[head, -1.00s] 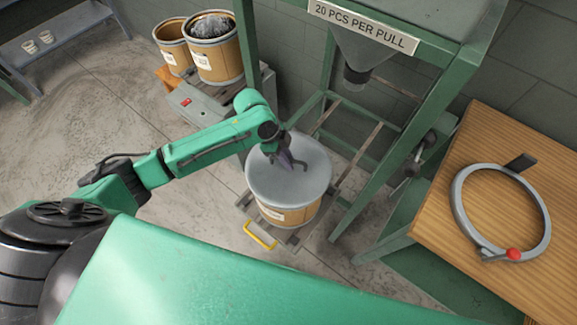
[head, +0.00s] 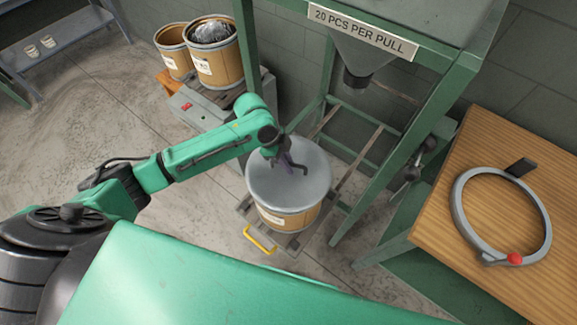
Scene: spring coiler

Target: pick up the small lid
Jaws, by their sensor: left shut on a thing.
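The small lid (head: 284,192) is a flat, round grey disc. It lies on top of a brown drum (head: 285,219), which stands on a low platform under the green frame. My left gripper (head: 293,166) is over the far half of the lid, pointing down at it, and is shut on it. The fingertips are small and dark here, and the exact spot they hold is hidden. I see no clear gap between the lid and the drum's rim. My right gripper is not in view.
A green frame (head: 391,137) with a hopper (head: 360,61) stands right behind the drum. A wooden table (head: 459,216) at the right bears a grey clamp ring (head: 458,205) with a red knob. Two drums (head: 217,69) stand at the back left.

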